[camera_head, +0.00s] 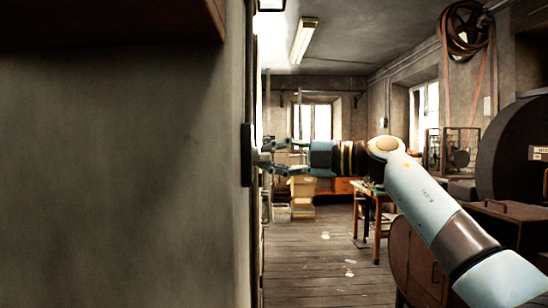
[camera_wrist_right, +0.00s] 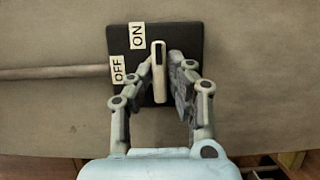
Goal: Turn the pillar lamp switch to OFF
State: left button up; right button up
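The lamp switch is a dark plate (camera_wrist_right: 190,38) on the pillar face, with a white ON label (camera_wrist_right: 137,36) and a white OFF label (camera_wrist_right: 118,70). Its pale lever (camera_wrist_right: 158,72) stands upright in the right wrist view, its top end beside ON. My right gripper (camera_wrist_right: 163,78) is open, with one finger on each side of the lever; I cannot tell whether either finger touches it. In the head view the switch (camera_head: 247,155) shows edge-on on the pillar (camera_head: 120,170), with my right gripper (camera_head: 264,158) reaching it from the right. My left gripper is not in view.
A horizontal conduit (camera_wrist_right: 55,72) runs to the plate from the left. A wooden table (camera_head: 372,190) and stacked boxes (camera_head: 302,190) stand beyond my right arm. Dark machinery (camera_head: 515,150) is at the right. The plank floor (camera_head: 320,265) between is mostly clear.

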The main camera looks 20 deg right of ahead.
grip_shut()
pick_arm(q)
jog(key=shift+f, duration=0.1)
pick_arm(e)
jog(key=shift+f, duration=0.1)
pick_arm(q)
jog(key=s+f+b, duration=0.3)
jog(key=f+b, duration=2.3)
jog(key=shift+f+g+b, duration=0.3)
jog(key=shift+b, duration=0.05)
pick_arm(e)
jog(key=shift+w+f+n+g+y, duration=0.15)
jog(key=shift+n+g+y, duration=0.9)
jog(key=shift+n, duration=2.7)
jog(key=shift+w+f+n+g+y, duration=0.15)
jog(key=shift+n+g+y, duration=0.95)
jog(key=shift+n, duration=2.7)
jog(key=shift+w+f+n+g+y, duration=0.15)
jog(key=shift+n+g+y, duration=0.3)
jog(key=shift+n+y, duration=2.25)
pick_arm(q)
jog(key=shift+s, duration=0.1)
pick_arm(e)
jog(key=shift+n+h, duration=1.05)
jog(key=shift+n, duration=0.1)
jog(key=shift+d, duration=0.1)
